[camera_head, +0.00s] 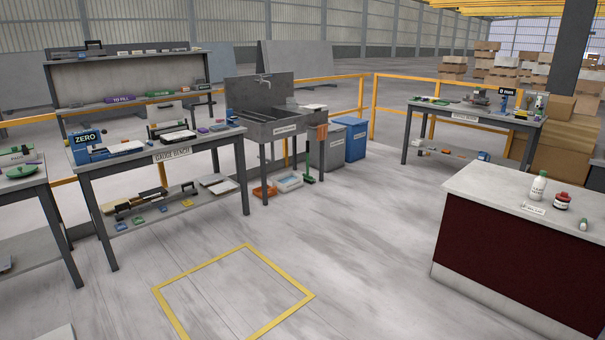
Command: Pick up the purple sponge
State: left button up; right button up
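A small purple item (203,130) lies on the top of the gauge bench (228,134), near its right end. It is too small to tell for sure whether it is the sponge. A longer purple block (118,99) with white lettering is on the shelf bench (70,106) behind. Neither of my grippers shows in the head view.
A grey sink (262,92), grey and blue bins (356,140) and an orange tray (264,189) stand beyond the gauge bench. A dark red counter (470,190) stands at right, another bench (420,106) behind it. The floor around the yellow square (170,314) is clear.

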aim_at(203, 131)
jog(key=i+l+z, duration=0.55)
jog(key=i, duration=0.25)
jog(key=i+u, duration=0.2)
jog(key=u, duration=0.15)
jog(key=i+u, duration=0.45)
jog(key=u, duration=0.25)
jog(key=i+j+u, duration=0.1)
jog(key=i+u, duration=0.75)
jog(key=i, duration=1)
jog(key=i+j+z, duration=0.1)
jog(key=i, duration=0.95)
